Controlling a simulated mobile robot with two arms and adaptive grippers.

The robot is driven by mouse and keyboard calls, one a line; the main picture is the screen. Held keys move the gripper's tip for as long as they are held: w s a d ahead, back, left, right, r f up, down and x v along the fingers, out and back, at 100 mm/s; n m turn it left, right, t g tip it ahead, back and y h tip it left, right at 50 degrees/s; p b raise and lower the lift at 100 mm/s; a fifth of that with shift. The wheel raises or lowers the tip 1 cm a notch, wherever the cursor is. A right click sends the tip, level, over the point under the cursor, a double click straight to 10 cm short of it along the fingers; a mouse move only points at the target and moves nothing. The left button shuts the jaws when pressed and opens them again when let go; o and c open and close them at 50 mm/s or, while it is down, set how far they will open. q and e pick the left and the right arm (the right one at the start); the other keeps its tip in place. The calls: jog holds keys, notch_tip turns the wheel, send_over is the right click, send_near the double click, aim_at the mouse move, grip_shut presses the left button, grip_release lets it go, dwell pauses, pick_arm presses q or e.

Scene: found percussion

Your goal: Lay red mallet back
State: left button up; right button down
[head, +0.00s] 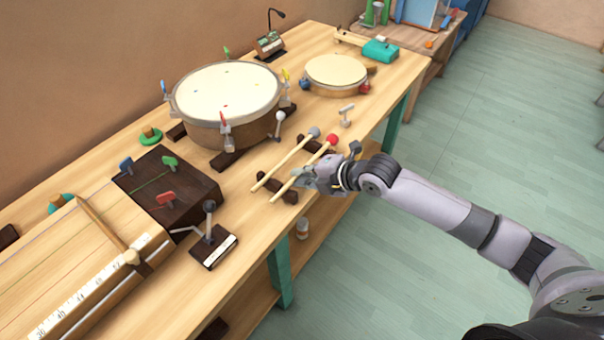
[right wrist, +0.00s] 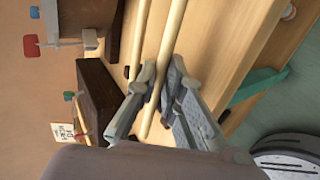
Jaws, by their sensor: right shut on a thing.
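The red mallet, a pale stick with a red head (head: 331,139), lies aslant beside a grey-headed mallet (head: 285,160) near the table's front edge. My right gripper (head: 301,180) is shut on its shaft. In the right wrist view the shaft (right wrist: 172,42) runs between the fingertips (right wrist: 157,90). Two dark rests, a near one (head: 290,196) and a far one (head: 312,146), are under the mallets. I cannot tell whether the red mallet touches them or is just above. My left gripper is not in view.
A large drum (head: 225,92) and a smaller drum (head: 336,72) stand further back on the table (head: 262,226).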

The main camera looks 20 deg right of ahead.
jog(key=shift+f, duration=0.3)
dwell(0.4)
jog(key=c, duration=1.6)
grip_release()
jog(key=shift+c, duration=0.2)
jog(key=shift+s+d, duration=0.1)
jog(key=v, duration=1.1)
jog(key=shift+s+d+r, duration=0.15)
jog(key=shift+s+r, duration=0.1)
jog(key=shift+r, duration=0.05)
